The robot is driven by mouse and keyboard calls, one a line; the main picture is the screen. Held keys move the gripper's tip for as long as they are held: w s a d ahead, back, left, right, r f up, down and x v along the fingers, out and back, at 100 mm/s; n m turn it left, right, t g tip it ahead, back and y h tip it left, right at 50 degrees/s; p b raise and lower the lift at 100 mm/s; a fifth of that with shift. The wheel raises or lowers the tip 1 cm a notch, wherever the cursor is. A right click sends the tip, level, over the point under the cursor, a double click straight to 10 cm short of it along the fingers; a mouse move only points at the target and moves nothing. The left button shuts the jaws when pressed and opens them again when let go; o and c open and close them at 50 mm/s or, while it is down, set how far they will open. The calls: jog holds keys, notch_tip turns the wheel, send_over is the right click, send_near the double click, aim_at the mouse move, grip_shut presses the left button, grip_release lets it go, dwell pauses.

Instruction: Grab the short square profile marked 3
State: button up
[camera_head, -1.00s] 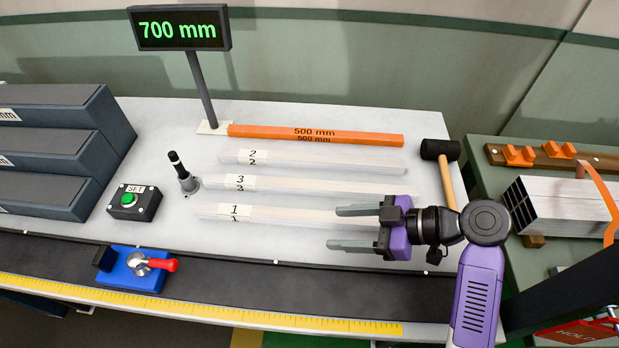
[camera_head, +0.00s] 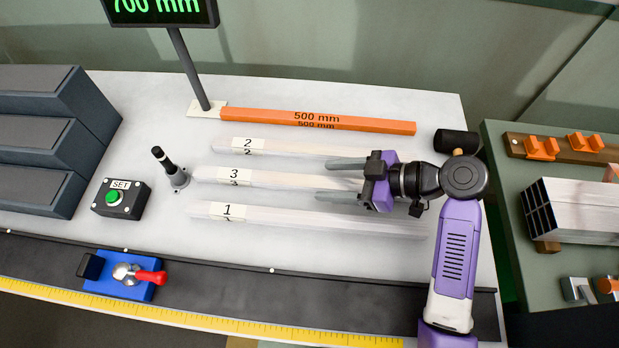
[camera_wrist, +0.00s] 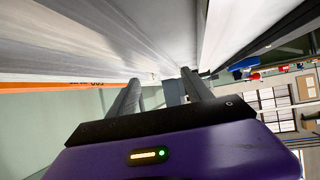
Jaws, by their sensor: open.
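The profile marked 3 (camera_head: 290,180) is a pale bar lying on the white bench, between the profiles marked 2 (camera_head: 300,149) and 1 (camera_head: 300,214). Its label is at its left end, and its right end is hidden behind my gripper. My gripper (camera_head: 332,179) is open and points left. In the head view its two grey fingers show on either side of the line of profile 3, near its right part. I cannot tell their height above it. In the wrist view the fingers (camera_wrist: 160,95) are apart, with nothing seen clamped between them.
An orange 500 mm bar (camera_head: 315,121) lies behind the profiles. A black mallet head (camera_head: 457,142) is right of them. A SET button box (camera_head: 121,198) and a small black-topped post (camera_head: 170,168) stand left. A blue clamp (camera_head: 122,274) sits at the front.

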aim_at(310, 181)
jog(key=shift+p+x, duration=0.45)
jog(key=shift+x, duration=1.75)
grip_shut()
